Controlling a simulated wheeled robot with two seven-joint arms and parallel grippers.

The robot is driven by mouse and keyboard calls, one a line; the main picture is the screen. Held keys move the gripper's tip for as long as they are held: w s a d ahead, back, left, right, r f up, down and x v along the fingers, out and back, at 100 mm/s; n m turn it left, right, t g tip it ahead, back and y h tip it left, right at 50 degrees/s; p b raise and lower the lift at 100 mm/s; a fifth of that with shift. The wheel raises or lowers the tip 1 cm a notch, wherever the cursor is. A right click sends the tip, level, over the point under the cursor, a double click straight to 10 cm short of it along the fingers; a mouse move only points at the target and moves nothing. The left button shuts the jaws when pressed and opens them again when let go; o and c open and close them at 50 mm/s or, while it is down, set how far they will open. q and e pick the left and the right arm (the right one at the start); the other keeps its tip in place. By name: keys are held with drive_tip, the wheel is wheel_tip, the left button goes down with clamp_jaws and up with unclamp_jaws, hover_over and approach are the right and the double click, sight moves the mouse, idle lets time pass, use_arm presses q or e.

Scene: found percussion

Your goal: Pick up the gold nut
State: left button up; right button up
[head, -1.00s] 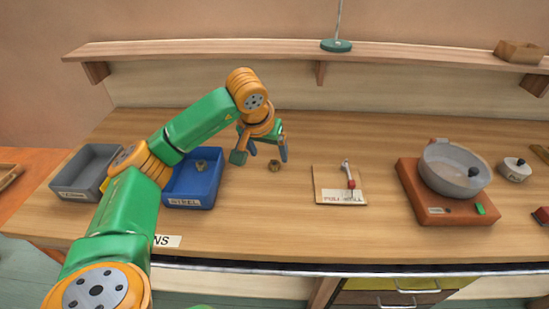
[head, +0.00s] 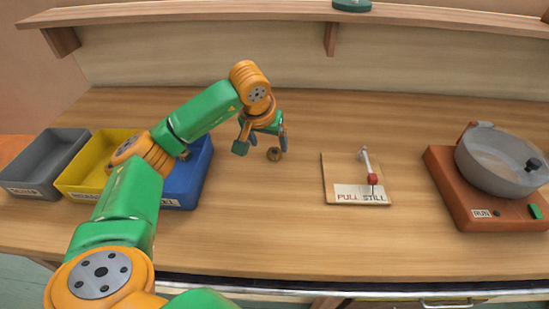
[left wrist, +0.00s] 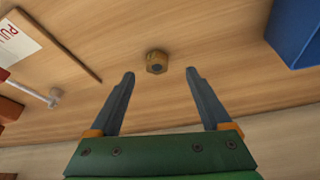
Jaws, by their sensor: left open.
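The gold nut (head: 274,154) lies on the wooden table, right of the blue bin. In the left wrist view the nut (left wrist: 157,62) sits just beyond the fingertips, near the line midway between them. My left gripper (head: 268,139) is open and empty, close to the nut; its fingers (left wrist: 160,73) are spread wide in the left wrist view, with the nut apart from both. My right gripper is not in view.
Grey (head: 38,168), yellow (head: 75,182) and blue (head: 186,190) bins stand at the left. A board with a red-tipped lever and a "PULL STILL" label (head: 340,192) lies to the right. A grey pan (head: 490,165) sits on an orange base (head: 452,190). A shelf (head: 270,12) runs along the back.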

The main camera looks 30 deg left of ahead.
sight(274, 151)
use_arm(q)
drive_tip(key=x, duration=0.2)
drive_tip(key=p+x, duration=0.1)
drive_tip(key=x, duration=0.2)
drive_tip(key=shift+w+d+f, duration=0.1)
drive_tip(key=shift+w, duration=0.4)
clamp_jaws()
